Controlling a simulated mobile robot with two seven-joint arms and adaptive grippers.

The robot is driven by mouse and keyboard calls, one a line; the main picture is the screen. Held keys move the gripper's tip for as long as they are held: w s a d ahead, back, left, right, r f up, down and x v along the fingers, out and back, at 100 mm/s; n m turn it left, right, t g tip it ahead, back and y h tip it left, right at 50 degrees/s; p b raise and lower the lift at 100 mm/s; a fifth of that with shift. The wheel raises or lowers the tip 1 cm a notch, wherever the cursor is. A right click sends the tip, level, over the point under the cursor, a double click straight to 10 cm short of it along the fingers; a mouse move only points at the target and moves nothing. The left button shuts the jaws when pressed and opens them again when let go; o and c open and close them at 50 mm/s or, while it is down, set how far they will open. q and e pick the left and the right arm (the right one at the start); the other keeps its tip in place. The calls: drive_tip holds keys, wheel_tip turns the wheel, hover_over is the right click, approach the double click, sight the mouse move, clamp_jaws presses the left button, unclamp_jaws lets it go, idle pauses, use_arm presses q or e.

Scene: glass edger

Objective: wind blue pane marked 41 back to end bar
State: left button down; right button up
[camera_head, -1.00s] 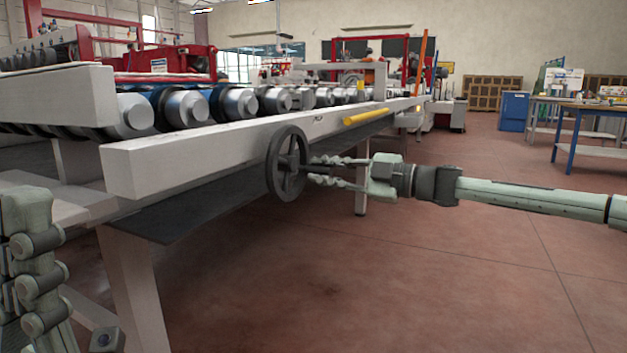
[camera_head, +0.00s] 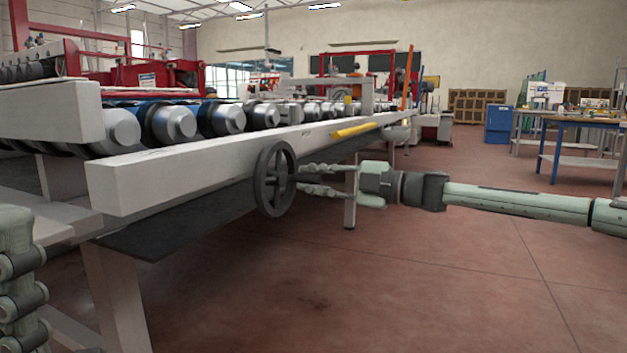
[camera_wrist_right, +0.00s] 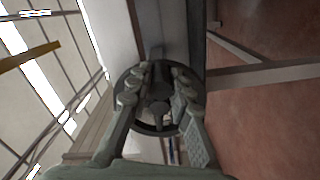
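A dark spoked handwheel (camera_head: 261,194) stands at the side of the long white machine rail (camera_head: 190,172). My right gripper (camera_head: 299,178) is just right of the wheel, pointing at its hub, with its two fingers apart. In the right wrist view the fingertips (camera_wrist_right: 160,74) lie on either side of the hub, in front of the wheel (camera_wrist_right: 160,130); I cannot tell whether they touch it. A blue pane marked 41 cannot be made out, and I cannot tell which part is the end bar. My left gripper (camera_head: 20,285) is partly cut off at the lower left.
Dark and blue rollers (camera_head: 170,124) run along the machine behind the rail. A yellow bar (camera_head: 354,130) and an upright orange bar (camera_head: 408,78) are beyond the wheel. A workbench (camera_head: 575,122) and a blue cabinet (camera_head: 499,124) stand at the far right. The red floor is clear.

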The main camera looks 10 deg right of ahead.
drive_tip(key=o, duration=0.3)
drive_tip(key=shift+o, duration=0.2)
drive_tip(key=v, duration=1.2)
idle(0.7)
